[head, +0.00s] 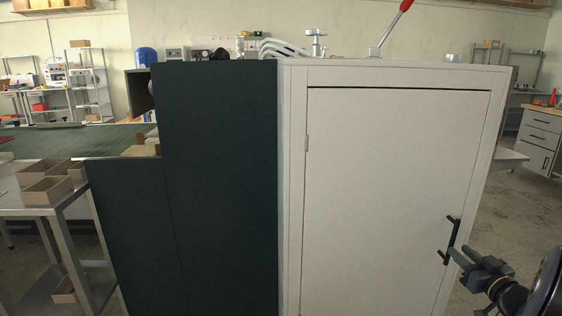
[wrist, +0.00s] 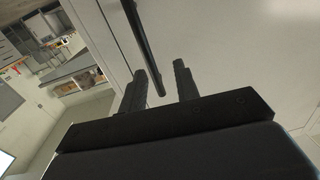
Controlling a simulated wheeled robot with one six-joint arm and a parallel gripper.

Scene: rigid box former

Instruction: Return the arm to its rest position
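My gripper (head: 455,254) is at the lower right in the head view, at the black bar handle (head: 455,233) of the closed white cabinet door (head: 395,190). In the wrist view my gripper (wrist: 159,68) has its two dark fingers spread apart. Whether the bar is truly inside the gap or just beyond the fingertips I cannot tell. Part of my arm shows at the right edge of the head view.
The white cabinet (head: 495,110) fills the middle, with a red lever (head: 392,27) on top. Dark green panels (head: 222,180) stand on its left. A metal table (head: 32,203) with cardboard boxes (head: 47,190) is at the far left. Grey drawers (head: 541,137) stand at the back right.

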